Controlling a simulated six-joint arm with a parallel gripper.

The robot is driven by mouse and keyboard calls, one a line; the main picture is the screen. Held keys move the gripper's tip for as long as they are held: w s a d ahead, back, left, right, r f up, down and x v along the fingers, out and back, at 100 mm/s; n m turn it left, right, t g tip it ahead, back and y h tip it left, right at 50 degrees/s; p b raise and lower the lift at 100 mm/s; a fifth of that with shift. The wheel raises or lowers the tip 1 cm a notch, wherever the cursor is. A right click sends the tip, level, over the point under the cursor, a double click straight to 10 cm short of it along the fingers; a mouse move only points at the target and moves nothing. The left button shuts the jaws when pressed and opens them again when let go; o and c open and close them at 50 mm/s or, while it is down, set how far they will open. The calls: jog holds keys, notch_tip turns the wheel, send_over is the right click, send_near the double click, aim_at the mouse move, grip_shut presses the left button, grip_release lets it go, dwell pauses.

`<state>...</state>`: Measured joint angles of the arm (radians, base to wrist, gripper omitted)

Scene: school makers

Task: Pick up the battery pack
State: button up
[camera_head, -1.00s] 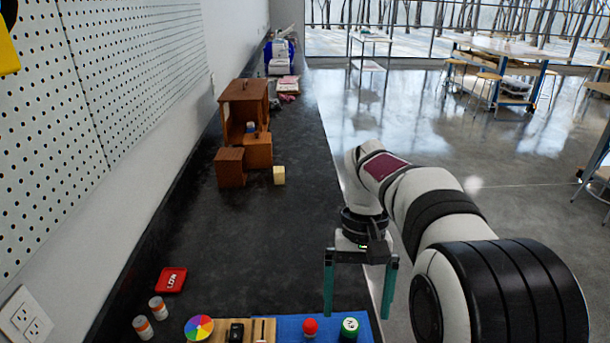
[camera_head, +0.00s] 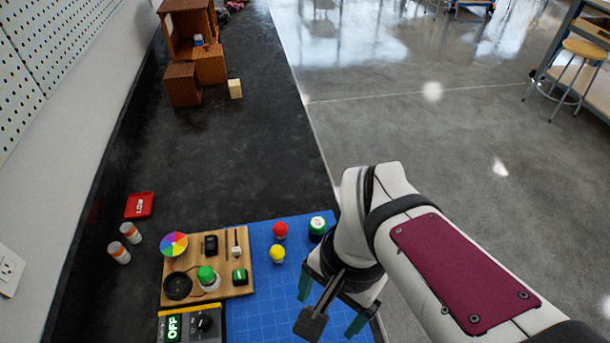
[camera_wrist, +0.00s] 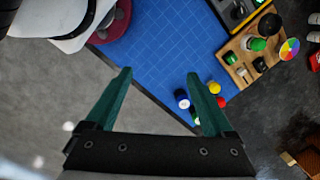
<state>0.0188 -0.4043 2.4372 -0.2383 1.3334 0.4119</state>
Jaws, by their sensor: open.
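I cannot tell for certain which item is the battery pack. A small black box (camera_head: 210,245) and a small green block (camera_head: 239,277) are on the wooden board (camera_head: 247,262). A green cylinder with a white top (camera_head: 317,226) stands on the blue mat (camera_head: 255,310), beside a red knob (camera_head: 280,230) and a yellow knob (camera_head: 277,252). My gripper (camera_head: 330,306) is over the right part of the mat, its teal fingers apart. In the wrist view my gripper (camera_wrist: 159,77) is open and empty, with a blue-and-white round top (camera_wrist: 182,98) near its right finger.
The board also bears a colour wheel (camera_head: 174,244), a black round part (camera_head: 178,286) and a green-capped part (camera_head: 206,275). A yellow-and-black meter (camera_head: 190,324) is in front. A red tray (camera_head: 139,205) and two small bottles (camera_head: 131,232) stand left.

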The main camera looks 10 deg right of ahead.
jog(key=w+d+f+m+h, duration=0.1)
jog(key=w+d+f+m, duration=0.1)
jog(key=w+m, duration=0.6)
jog(key=w+d+f+m, duration=0.1)
jog(key=w+d+m, duration=0.2)
jog(key=w+m, duration=0.5)
jog(key=f, duration=1)
jog(key=w+f, duration=0.1)
jog(key=f, duration=0.5)
jog(key=shift+w+a, duration=0.1)
jog(key=shift+a, duration=0.15)
jog(key=shift+r, duration=0.1)
grip_shut()
